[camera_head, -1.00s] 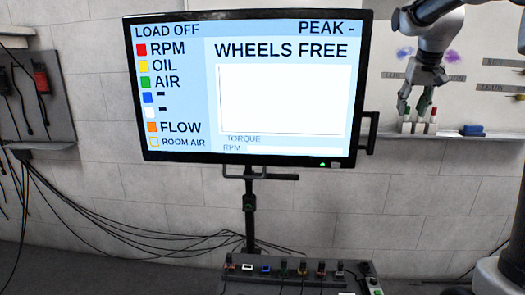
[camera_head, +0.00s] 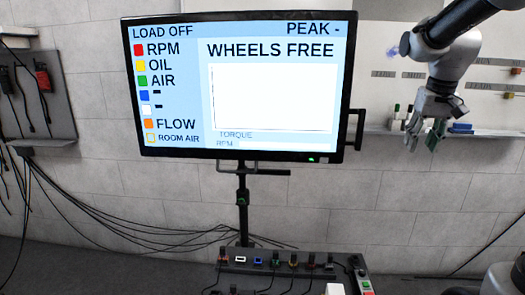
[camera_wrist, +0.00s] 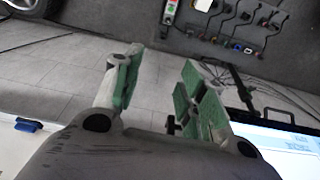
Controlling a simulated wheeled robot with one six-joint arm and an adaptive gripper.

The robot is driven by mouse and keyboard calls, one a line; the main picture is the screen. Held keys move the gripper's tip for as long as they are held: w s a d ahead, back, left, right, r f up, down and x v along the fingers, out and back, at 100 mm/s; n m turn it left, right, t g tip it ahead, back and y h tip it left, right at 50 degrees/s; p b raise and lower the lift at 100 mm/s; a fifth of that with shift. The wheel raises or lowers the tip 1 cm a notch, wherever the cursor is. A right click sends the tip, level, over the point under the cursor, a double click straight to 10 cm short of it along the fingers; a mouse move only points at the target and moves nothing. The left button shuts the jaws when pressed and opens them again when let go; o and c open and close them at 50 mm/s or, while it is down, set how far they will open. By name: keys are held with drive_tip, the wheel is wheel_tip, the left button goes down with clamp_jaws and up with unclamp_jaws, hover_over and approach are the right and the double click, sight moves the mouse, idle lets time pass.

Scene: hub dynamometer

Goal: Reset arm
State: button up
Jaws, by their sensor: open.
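My gripper (camera_head: 425,139) hangs at the right in the head view, pointing down in front of the wall shelf. In the wrist view my gripper (camera_wrist: 160,88) shows two green-padded fingers spread apart, with nothing between them. The screen (camera_head: 240,85) stands left of my gripper and reads "LOAD OFF", "WHEELS FREE" and "PEAK -". Its edge also shows at the lower right of the wrist view (camera_wrist: 278,134).
A connector panel (camera_head: 275,262) with several coloured plugs stands below the screen. A shelf (camera_head: 480,132) holding a blue object (camera_head: 460,128) is behind my gripper. A tool board (camera_head: 35,95) with black cables hangs at the left. Bare wall lies below my gripper.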

drive_tip(key=s+a+f, duration=0.2)
drive_tip(key=s, duration=0.9)
drive_tip(key=s+a+f+n+t, duration=0.1)
drive_tip(key=s+a+f, duration=0.1)
drive_tip(key=s, duration=0.9)
drive_tip(key=shift+s+a+f+n+t, duration=0.25)
drive_tip(key=shift+s+a+n+t, duration=0.05)
drive_tip(key=shift+a, duration=0.55)
